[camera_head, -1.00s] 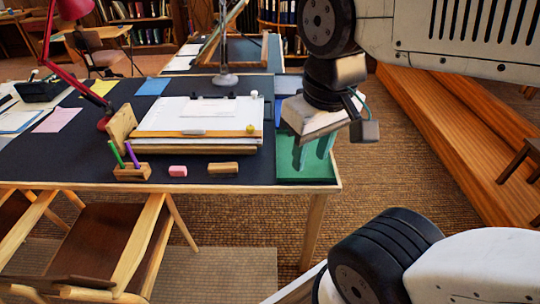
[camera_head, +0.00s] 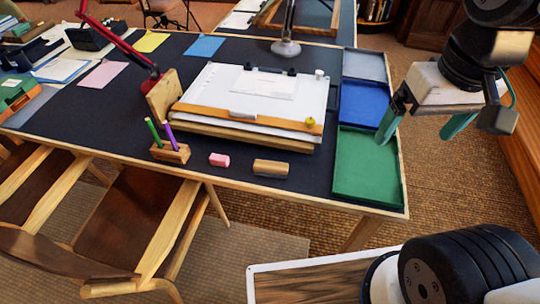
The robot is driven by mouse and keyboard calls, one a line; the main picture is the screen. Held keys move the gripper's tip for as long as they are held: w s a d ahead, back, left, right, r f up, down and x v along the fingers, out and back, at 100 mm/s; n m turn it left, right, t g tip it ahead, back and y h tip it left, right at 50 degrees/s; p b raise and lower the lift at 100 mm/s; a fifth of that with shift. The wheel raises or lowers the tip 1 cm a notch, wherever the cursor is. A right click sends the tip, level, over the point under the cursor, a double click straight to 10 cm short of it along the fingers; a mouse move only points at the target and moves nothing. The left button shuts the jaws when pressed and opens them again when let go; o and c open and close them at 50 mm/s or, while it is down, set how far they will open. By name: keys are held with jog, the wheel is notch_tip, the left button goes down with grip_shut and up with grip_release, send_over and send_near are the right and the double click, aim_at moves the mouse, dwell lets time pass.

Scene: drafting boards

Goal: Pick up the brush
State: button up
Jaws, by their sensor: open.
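A small wooden-backed block (camera_head: 271,168), which looks like the brush, lies on the dark desk top near its front edge. Its bristles are not clear at this size. My gripper (camera_head: 425,123) is at the upper right, with its two teal fingers pointing down and spread apart, nothing between them. It is well to the right of the brush, near the desk's right edge and the trays, apart from the brush.
A pink eraser (camera_head: 219,159) and a wooden pen holder (camera_head: 170,152) lie left of the brush. A drawing board (camera_head: 215,100) stands behind it. Green (camera_head: 368,170), blue (camera_head: 364,104) and grey (camera_head: 365,66) trays line the right edge. A chair (camera_head: 130,215) stands in front.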

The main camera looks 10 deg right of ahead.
jog(key=w+a+f, duration=0.4)
jog(key=w, duration=0.5)
jog(key=m+g, duration=0.1)
jog(key=m, duration=0.2)
send_over(271, 164)
notch_tip(271, 164, down, 20)
jog(key=shift+s+d+r, duration=0.1)
jog(key=shift+d+r, duration=0.05)
jog(key=shift+r, duration=0.1)
notch_tip(271, 164, down, 8)
jog(key=shift+f, duration=0.35)
jog(key=c, duration=0.7)
